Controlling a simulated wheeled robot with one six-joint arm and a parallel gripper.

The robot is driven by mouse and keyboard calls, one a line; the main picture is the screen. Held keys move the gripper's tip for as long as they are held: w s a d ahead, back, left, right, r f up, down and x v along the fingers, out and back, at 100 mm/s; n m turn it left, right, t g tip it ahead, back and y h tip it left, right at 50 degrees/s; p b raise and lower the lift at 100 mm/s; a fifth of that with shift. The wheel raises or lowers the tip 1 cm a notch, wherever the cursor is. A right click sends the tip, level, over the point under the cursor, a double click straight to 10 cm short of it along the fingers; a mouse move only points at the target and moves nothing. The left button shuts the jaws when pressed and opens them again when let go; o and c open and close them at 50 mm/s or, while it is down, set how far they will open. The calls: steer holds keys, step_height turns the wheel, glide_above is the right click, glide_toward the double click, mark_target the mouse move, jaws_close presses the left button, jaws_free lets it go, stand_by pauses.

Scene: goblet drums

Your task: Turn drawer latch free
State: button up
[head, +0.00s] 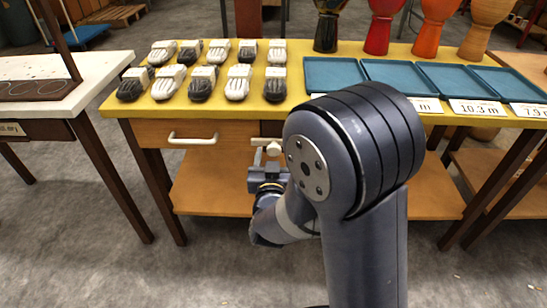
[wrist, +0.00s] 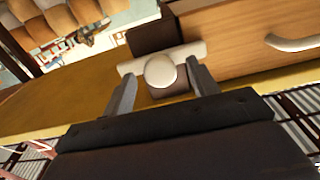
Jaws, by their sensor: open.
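The drawer latch (head: 267,142) is a cream bar with a round knob, at the right end of the drawer front under the yellow table top. In the wrist view the latch (wrist: 160,70) lies crosswise over dark brown blocks. My gripper (wrist: 160,78) is open, with one finger on each side of the round knob. The fingertips overlap the bar near its ends; I cannot tell if they touch it. In the head view my gripper (head: 268,160) is just in front of the latch. The wooden drawer (head: 225,133) looks closed, with a pale handle (head: 192,140).
A lower wooden shelf (head: 215,195) is bare. A white table (head: 60,90) stands at the left.

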steer(key=shift+c, duration=0.3)
steer(key=c, duration=0.9)
steer(key=shift+n+p, duration=3.15)
steer(key=shift+n, duration=5.75)
